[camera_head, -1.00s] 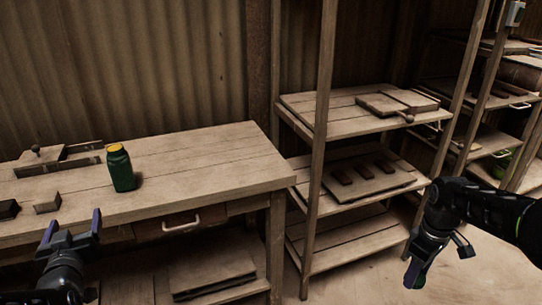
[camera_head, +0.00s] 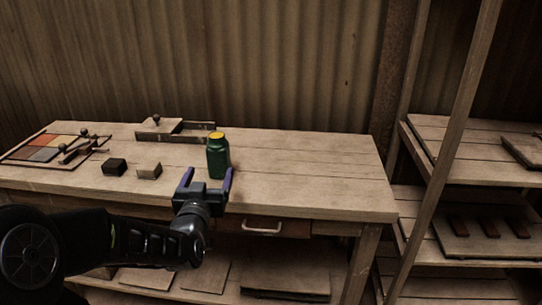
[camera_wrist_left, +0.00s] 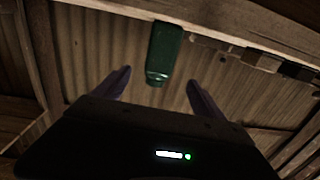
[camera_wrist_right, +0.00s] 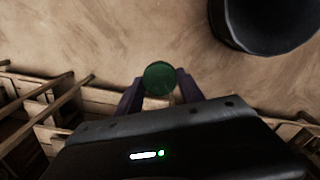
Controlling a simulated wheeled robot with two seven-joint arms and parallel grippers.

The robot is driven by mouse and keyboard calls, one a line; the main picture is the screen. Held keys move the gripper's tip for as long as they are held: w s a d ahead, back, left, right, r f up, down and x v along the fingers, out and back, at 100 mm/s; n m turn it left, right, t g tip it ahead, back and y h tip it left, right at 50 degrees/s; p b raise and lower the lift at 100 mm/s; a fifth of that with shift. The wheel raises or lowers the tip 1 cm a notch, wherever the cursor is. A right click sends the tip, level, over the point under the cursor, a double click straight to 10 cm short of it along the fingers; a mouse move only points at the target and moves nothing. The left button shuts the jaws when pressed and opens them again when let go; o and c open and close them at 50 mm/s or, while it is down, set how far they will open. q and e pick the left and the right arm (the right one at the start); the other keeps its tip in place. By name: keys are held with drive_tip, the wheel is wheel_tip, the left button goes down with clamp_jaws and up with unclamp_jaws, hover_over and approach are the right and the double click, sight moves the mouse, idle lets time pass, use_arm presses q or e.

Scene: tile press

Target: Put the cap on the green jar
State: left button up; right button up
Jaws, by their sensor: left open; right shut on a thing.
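The green jar (camera_head: 218,158) stands upright on the workbench, with a yellow top showing at its mouth. My left gripper (camera_head: 203,180) is open and empty just in front of the jar at the bench's front edge. In the left wrist view the jar (camera_wrist_left: 164,52) lies ahead, between and beyond the open fingers (camera_wrist_left: 155,88). My right gripper (camera_wrist_right: 159,88) is shut on a round green cap (camera_wrist_right: 159,77), seen in the right wrist view over the floor. The right gripper is outside the head view.
The workbench (camera_head: 300,172) has two small blocks, dark (camera_head: 114,167) and brown (camera_head: 149,171), left of the jar. A wooden press (camera_head: 170,130) stands behind it, and a tray of coloured tiles (camera_head: 45,147) lies at far left. The bench right of the jar is clear. Shelves (camera_head: 470,240) stand at right.

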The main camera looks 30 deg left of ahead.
sight(216, 157)
use_arm(q)
drive_tip(key=shift+x, duration=3.35)
drive_tip(key=shift+w, duration=0.1)
drive_tip(key=x, duration=0.5)
drive_tip(key=shift+p, duration=0.3)
drive_tip(key=shift+c, duration=0.2)
clamp_jaws()
